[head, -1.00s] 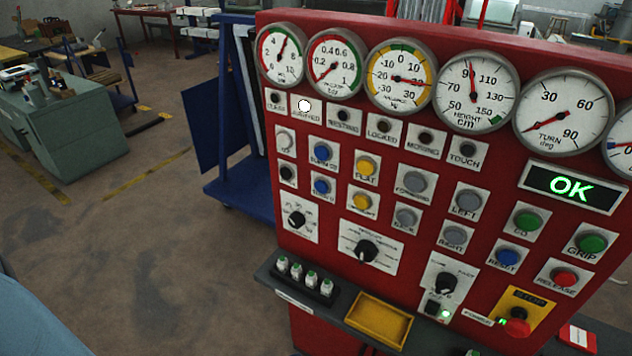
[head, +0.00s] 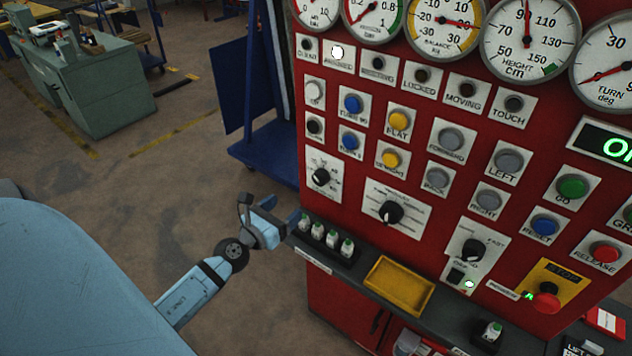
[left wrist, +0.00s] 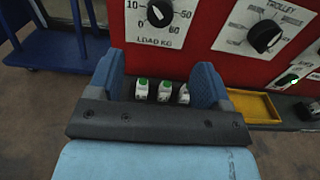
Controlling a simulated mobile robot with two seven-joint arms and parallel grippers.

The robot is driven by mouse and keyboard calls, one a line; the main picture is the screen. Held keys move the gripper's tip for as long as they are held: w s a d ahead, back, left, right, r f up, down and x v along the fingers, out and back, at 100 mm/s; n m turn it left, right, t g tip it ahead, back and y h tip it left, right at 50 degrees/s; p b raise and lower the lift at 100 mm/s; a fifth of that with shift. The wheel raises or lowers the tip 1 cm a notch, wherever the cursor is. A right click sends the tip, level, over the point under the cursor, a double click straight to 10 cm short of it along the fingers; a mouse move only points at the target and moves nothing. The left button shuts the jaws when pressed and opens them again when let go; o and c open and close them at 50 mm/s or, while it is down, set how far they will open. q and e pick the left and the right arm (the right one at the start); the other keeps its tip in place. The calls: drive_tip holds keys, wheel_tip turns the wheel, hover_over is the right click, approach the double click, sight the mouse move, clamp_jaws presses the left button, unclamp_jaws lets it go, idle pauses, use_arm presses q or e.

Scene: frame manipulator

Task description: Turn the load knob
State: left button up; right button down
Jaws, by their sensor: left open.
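The load knob (head: 320,177) is a black knob on a white plate at the lower left of the red panel. In the left wrist view the load knob (left wrist: 160,13) shows at the top, on a scale marked LOAD KG. My left gripper (head: 283,211) is open and empty, below and left of the knob, in front of the panel's ledge. In the left wrist view its two blue fingers (left wrist: 156,85) are spread apart, with the knob beyond and above them, not touched. My right gripper is not in view.
A larger trolley knob (head: 391,212) sits right of the load knob. Small green-capped bottles (head: 331,238) stand on the ledge near my left gripper. A yellow tray (head: 400,286) lies beside them. A blue cart (head: 270,145) stands left of the panel.

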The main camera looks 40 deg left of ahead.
sight(318, 179)
use_arm(q)
drive_tip(key=w+p, duration=0.1)
drive_tip(key=w, duration=1.2)
drive_tip(key=shift+w+a+p, duration=0.2)
drive_tip(key=shift+p, duration=0.2)
drive_tip(key=c, duration=0.9)
